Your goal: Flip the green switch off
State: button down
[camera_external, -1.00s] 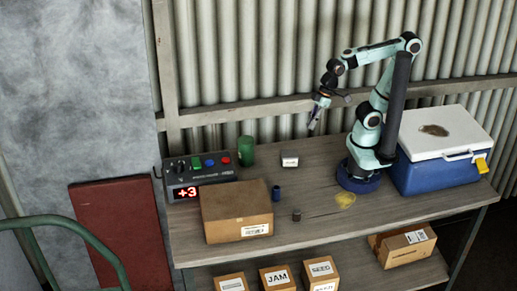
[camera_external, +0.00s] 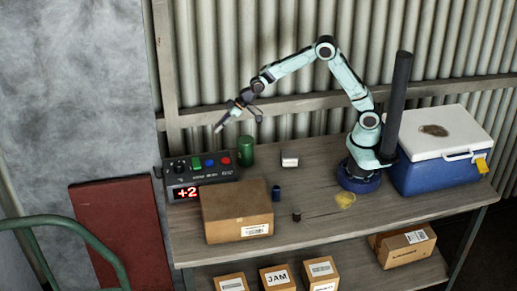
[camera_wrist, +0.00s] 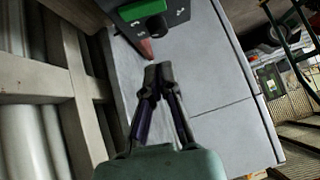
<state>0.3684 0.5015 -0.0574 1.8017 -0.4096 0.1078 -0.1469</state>
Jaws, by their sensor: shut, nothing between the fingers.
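The green switch (camera_external: 196,163) is on the sloped top of a dark control box (camera_external: 228,175) at the left end of the bench. A red display (camera_external: 187,192) on the box front reads +2. My gripper (camera_external: 217,130) is in the air above and a little right of the switch in the external view. In the wrist view my gripper (camera_wrist: 158,70) is shut and empty, its tips apart from the switch.
A green can (camera_external: 246,151) stands right of the box. A cardboard box (camera_external: 237,215) sits in front of it. A blue cooler (camera_external: 438,172) is at the right.

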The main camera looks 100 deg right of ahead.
jog(key=shift+w, duration=0.1)
send_over(198, 164)
jog(key=s, duration=0.2)
jog(key=f, duration=0.7)
jog(key=shift+w+d+f, duration=0.25)
notch_tip(198, 164, down, 2)
jog(key=shift+s+a+f, duration=0.1)
jog(key=shift+a+f, duration=0.05)
jog(key=shift+f, duration=0.6)
jog(key=shift+a+f+h, duration=0.35)
jog(key=shift+f+h, duration=0.05)
jog(key=shift+d, duration=0.15)
jog(key=shift+d+r, duration=0.1)
jog(key=shift+d+r, duration=0.3)
jog(key=shift+d, duration=0.3)
